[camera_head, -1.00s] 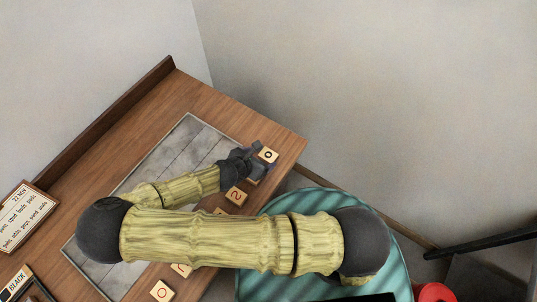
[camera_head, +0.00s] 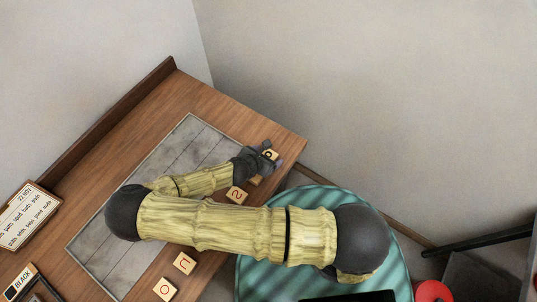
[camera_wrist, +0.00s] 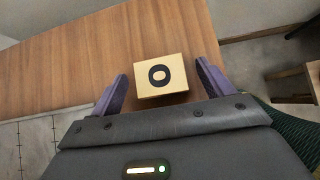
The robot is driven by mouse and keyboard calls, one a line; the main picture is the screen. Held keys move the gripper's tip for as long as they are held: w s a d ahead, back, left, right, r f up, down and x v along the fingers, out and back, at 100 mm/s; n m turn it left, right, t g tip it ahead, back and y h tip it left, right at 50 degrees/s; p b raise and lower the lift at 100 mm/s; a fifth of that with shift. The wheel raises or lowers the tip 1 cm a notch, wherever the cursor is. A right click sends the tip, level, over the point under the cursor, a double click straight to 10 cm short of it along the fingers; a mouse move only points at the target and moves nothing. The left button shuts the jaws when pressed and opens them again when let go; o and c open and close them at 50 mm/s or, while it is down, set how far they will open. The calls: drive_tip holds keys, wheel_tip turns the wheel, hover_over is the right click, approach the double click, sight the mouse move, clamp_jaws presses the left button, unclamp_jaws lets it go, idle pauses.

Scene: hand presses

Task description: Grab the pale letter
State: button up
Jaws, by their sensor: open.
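A pale wooden letter block with a bold black O (camera_wrist: 161,75) lies on the brown table, near its right corner. It also shows in the head view (camera_head: 271,155), partly covered by my gripper. My gripper (camera_wrist: 162,69) is open, with one purple finger on each side of the block and small gaps between. In the head view my gripper (camera_head: 267,158) is at that block. Other pale blocks with reddish letters lie along the table's front edge: one near my gripper (camera_head: 237,195) and two at lower left (camera_head: 184,263), (camera_head: 165,289). Another block (camera_head: 254,181) is mostly hidden under my gripper.
A grey tiled panel (camera_head: 105,255) is set in the table (camera_head: 125,115), partly under my arm. A written card (camera_head: 27,214) and a card reading BLACK (camera_head: 19,282) are at left. A teal round seat (camera_head: 400,260) stands beside the table's front edge. Walls rise behind.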

idle(0.3)
drive_tip(key=c, duration=1.1)
drive_tip(key=shift+o, duration=0.2)
drive_tip(key=shift+r, duration=0.1)
wheel_tip(320, 180, up, 10)
drive_tip(key=b, duration=0.1)
drive_tip(key=shift+b, duration=0.3)
